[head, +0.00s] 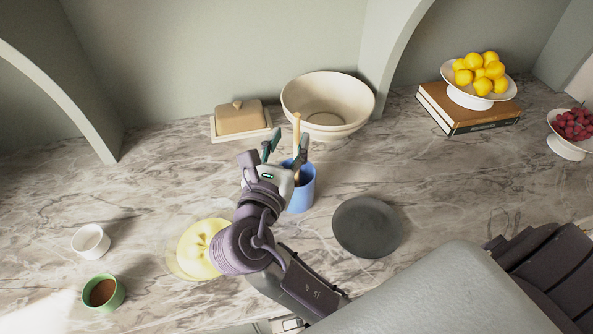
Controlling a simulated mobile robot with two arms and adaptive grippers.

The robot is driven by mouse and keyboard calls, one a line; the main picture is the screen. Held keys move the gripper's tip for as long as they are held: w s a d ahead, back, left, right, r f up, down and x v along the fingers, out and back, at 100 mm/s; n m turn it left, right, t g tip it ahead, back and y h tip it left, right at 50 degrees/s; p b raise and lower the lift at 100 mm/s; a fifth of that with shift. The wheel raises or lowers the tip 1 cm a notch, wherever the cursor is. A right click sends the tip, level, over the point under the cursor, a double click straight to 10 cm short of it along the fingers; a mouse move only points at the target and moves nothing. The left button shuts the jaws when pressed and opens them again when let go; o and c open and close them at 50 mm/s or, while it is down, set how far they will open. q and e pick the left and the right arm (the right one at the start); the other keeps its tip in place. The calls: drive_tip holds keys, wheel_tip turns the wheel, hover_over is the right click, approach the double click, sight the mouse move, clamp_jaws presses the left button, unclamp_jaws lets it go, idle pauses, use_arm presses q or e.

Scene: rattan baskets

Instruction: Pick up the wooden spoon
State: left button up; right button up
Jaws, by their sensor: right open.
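The wooden spoon (297,130) stands upright in a blue cup (303,192), with its light handle rising above the rim. My right gripper (284,149) is open at the cup, with its fingers pointing toward the back wall. One finger is left of the spoon handle and the other is close to its right side. I cannot tell whether either finger touches the spoon. The gripper body hides part of the cup's left side. My left gripper is not in view.
A cream bowl (328,97) and a butter dish (240,119) stand behind the cup. A dark round plate (367,227) lies to its right. A glass bowl with yellow contents (193,249) is partly behind my arm. A white cup (90,241) and green cup (115,297) stand left.

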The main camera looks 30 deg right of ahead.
sight(295, 128)
drive_tip(key=b+x, duration=0.3)
drive_tip(key=x, duration=0.1)
drive_tip(key=shift+w+d, duration=0.25)
drive_tip(key=shift+d, duration=0.05)
drive_tip(key=shift+w+d, duration=0.1)
drive_tip(key=shift+w, duration=0.05)
drive_tip(key=shift+r, duration=0.1)
drive_tip(key=shift+s, duration=0.2)
drive_tip(key=shift+c, duration=0.9)
drive_tip(key=shift+w, duration=0.1)
clamp_jaws()
